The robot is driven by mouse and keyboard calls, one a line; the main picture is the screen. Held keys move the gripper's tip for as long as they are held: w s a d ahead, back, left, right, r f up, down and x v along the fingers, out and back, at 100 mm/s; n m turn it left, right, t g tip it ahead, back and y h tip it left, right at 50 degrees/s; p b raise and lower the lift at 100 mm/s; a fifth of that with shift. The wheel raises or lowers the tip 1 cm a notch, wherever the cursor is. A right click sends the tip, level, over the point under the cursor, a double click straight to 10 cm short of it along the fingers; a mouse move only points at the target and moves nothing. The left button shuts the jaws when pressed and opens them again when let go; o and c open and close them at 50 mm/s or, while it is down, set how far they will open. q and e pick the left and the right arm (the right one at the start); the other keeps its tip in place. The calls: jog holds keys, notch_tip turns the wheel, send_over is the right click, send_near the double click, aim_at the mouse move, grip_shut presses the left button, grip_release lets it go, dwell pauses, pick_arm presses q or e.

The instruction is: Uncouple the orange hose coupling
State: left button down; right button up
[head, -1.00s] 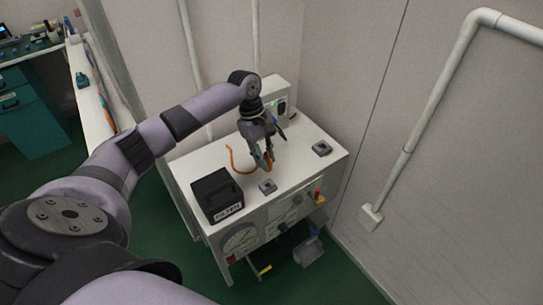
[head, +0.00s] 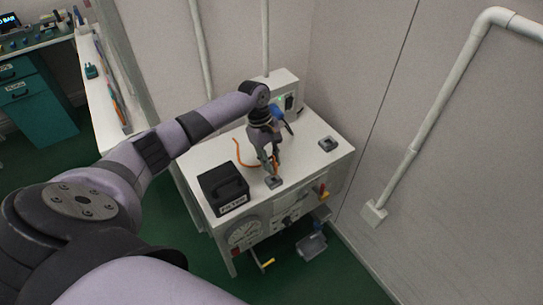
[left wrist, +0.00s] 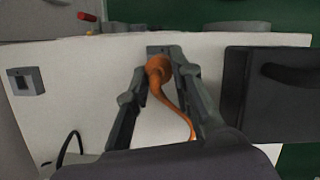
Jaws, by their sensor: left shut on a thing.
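The orange hose coupling (left wrist: 158,70) is between the fingertips of my left gripper (left wrist: 160,75) in the left wrist view. The gripper is shut on it, and the fingers touch it from both sides. The orange hose (head: 240,156) curves away from it over the white cabinet top. A grey square block (head: 275,182) sits right by the fingertips, near the front edge. Whether the coupling is still joined to this block cannot be told. In the head view my left gripper (head: 270,163) points down and hides most of the coupling. My right gripper is not in view.
The white cabinet top (head: 305,155) holds a black box (head: 223,188) at left and a second grey block (head: 328,144) at right. A white unit with a green display (head: 287,97) stands at the back. Gauges and a red-and-yellow fitting (head: 322,190) are on the front.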

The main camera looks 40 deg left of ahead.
pick_arm(q)
jog(key=shift+f, duration=0.6)
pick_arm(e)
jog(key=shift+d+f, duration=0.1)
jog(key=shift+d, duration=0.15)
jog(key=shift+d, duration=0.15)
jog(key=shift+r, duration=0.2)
pick_arm(q)
jog(key=shift+p, duration=0.6)
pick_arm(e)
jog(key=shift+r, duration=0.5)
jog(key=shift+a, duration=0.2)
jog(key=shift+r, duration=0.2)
pick_arm(q)
jog(key=shift+p, duration=0.65)
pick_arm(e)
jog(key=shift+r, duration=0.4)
